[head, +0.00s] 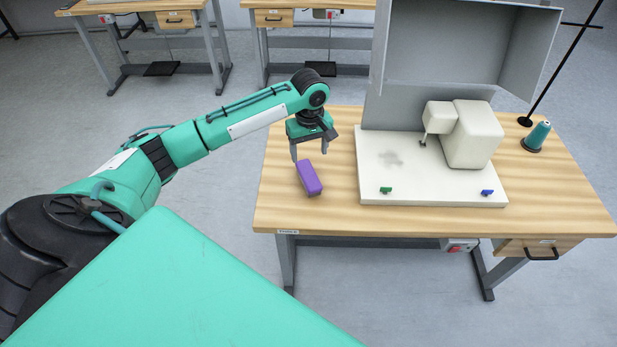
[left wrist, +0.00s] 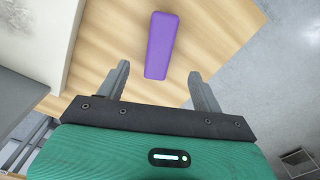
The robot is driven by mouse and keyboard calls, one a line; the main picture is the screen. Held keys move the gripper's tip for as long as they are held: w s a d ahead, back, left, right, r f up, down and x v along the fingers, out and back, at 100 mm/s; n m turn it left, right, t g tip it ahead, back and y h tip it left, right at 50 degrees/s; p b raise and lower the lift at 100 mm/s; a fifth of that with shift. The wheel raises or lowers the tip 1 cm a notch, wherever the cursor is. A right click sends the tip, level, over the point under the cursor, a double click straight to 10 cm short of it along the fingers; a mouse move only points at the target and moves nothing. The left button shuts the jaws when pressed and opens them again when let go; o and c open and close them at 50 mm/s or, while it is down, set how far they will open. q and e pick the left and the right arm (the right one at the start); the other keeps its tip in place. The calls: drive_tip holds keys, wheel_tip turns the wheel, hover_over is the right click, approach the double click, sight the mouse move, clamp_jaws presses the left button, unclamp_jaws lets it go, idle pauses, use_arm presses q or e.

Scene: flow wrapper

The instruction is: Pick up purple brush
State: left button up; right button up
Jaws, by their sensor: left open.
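The purple brush (head: 309,178) is a plain purple block lying on the left part of the wooden table. In the left wrist view the brush (left wrist: 161,46) lies lengthwise, its near end between and slightly beyond the fingertips. My left gripper (head: 309,154) is open and empty, pointing down over the far end of the brush. It also shows in the left wrist view (left wrist: 159,72) with its fingers spread to either side of the brush's line. I cannot tell the exact height of the fingers above the table. My right gripper is not in view.
A white machine (head: 472,135) on a pale base (head: 430,190) with a grey raised hood (head: 465,45) stands right of the brush. Small green (head: 386,190) and blue (head: 487,192) parts sit on the base. A teal cone (head: 538,136) is at the right. The table's left edge is near the brush.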

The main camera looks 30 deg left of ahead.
sight(308, 173)
use_arm(q)
wheel_tip(308, 173, down, 6)
drive_tip(key=shift+r, duration=0.1)
drive_tip(key=f, duration=0.1)
drive_tip(key=f+p, duration=0.1)
drive_tip(key=f, duration=0.3)
drive_tip(key=shift+w+a+f, duration=0.15)
drive_tip(key=shift+w+a, duration=0.05)
drive_tip(key=shift+a, duration=0.05)
drive_tip(key=c, duration=1.2)
